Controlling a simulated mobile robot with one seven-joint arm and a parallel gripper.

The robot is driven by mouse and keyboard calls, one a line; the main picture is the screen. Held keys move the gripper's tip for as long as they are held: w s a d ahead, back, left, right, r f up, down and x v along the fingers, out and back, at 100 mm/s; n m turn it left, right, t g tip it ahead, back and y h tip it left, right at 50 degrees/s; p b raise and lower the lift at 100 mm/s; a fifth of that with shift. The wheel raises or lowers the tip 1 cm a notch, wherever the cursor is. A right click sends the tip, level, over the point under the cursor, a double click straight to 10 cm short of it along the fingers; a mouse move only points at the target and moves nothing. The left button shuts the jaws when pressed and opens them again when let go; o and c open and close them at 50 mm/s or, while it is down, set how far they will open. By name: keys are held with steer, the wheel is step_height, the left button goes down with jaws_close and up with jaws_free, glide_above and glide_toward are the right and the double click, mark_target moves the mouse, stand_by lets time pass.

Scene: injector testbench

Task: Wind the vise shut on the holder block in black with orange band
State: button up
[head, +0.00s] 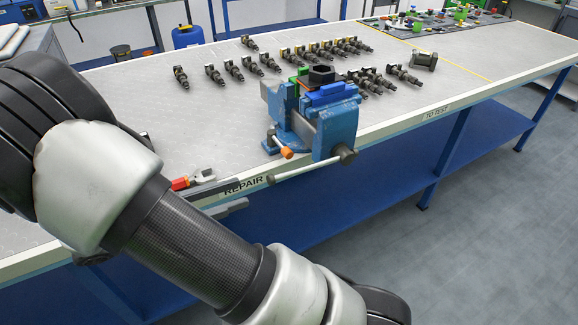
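The blue vise (337,128) is mounted at the front edge of the workbench, right of the picture's middle. Its pale handle bar (308,168) hangs at the front, slanting down to the left from the screw end. A smaller lever with an orange end (286,152) sits on its left side. The black holder block (321,75) shows at the top of the vise, behind the blue jaw piece.
Several injectors (233,70) stand or lie in rows on the bench behind and beside the vise. A grey metal part (424,61) lies right of the vise. The floor (480,230) before the bench is clear.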

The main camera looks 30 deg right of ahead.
steer(key=b, duration=0.2)
glide_toward(320, 163)
steer(key=d, duration=0.5)
steer(key=shift+d+f, duration=0.15)
steer(key=shift+d, duration=0.2)
jaws_close()
